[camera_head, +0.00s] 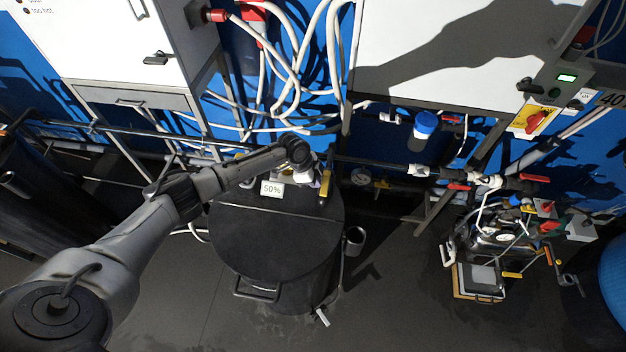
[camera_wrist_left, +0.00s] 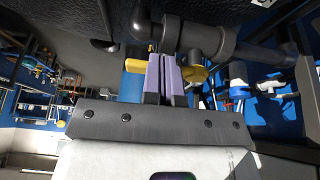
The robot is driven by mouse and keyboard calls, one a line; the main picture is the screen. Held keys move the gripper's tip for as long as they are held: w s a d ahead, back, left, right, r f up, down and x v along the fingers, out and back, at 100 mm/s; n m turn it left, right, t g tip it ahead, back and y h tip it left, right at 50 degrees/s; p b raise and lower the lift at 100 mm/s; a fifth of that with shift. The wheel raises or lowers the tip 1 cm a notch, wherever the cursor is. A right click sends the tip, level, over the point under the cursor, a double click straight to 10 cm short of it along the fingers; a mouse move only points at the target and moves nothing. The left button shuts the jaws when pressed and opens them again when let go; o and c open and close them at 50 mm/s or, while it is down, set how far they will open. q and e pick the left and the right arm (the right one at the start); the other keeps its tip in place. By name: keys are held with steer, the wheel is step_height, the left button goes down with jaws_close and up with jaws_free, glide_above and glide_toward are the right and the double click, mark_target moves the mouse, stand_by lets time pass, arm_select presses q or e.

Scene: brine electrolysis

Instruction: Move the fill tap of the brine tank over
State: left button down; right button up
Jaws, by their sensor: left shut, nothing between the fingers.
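The brine tank (camera_head: 275,235) is a round black tank with a flat lid and a "50%" label (camera_head: 272,189). The fill tap's yellow handle (camera_head: 326,186) shows at the tank's back right rim. In the left wrist view, yellow parts of the handle (camera_wrist_left: 135,66) show on both sides of my fingers, below a dark pipe fitting (camera_wrist_left: 195,37). My left gripper (camera_head: 312,177) is at the tap, and its purple fingers (camera_wrist_left: 160,62) are shut with nothing between them. They cover the handle's middle; whether they touch it I cannot tell. My right gripper is not in view.
Dark pipes (camera_head: 375,167) run along the wall behind the tank. White hoses (camera_head: 290,60) hang above. A blue-capped filter (camera_head: 425,125) and a pump assembly (camera_head: 490,245) stand to the right. The floor (camera_head: 395,300) between tank and pump is mostly clear.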

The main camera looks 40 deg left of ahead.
arm_select(q)
steer(key=shift+d+n+p, duration=0.25)
steer(key=shift+n+p, duration=0.15)
steer(key=shift+p, duration=0.1)
steer(key=shift+r, duration=0.1)
